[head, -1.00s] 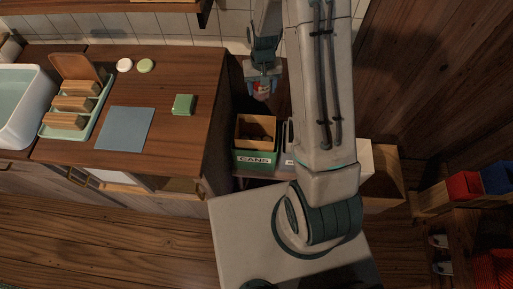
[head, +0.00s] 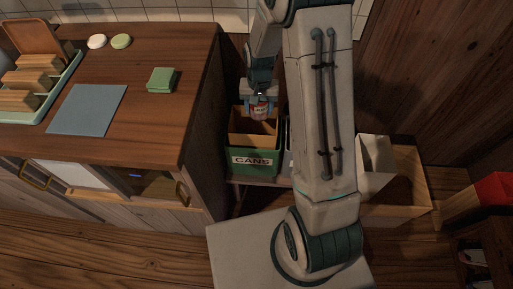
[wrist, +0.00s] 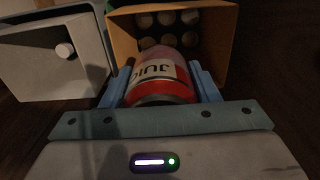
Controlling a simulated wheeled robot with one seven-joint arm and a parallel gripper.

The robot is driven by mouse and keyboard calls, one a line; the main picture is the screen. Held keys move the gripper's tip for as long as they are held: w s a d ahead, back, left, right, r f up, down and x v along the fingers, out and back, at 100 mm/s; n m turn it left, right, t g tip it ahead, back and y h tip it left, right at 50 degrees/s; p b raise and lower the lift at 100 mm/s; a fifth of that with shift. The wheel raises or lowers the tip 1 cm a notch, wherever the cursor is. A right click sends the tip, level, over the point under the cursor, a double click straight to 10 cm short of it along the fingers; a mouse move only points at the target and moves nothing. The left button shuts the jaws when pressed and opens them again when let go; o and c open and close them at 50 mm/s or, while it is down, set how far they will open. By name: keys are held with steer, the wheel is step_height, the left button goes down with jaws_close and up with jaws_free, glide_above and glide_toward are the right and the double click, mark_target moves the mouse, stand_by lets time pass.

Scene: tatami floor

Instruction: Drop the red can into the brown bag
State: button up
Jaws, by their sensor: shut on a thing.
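The red can (head: 259,112) is in my gripper (head: 258,101), which is shut on it. In the wrist view my gripper (wrist: 162,82) has a blue finger on each side of the red can (wrist: 160,92), whose label reads "JUIC". The open brown bag (head: 240,140) stands in a green box marked CANS. In the head view the can hangs over the bag's far part. In the wrist view the can's far end points into the mouth of the brown bag (wrist: 225,42). Several round objects show inside the bag.
The green CANS box (head: 252,161) stands just right of the wooden counter (head: 150,120). A pale container (wrist: 50,60) is beside the bag in the wrist view. My arm covers part of the area right of the box. A cardboard box (head: 407,200) is further right.

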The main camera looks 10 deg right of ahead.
steer(key=shift+f+b, duration=2.2)
steer(key=shift+f, duration=0.95)
steer(key=o, duration=1)
steer(key=shift+r, duration=0.15)
step_height(320, 180, up, 14)
steer(key=p, duration=0.3)
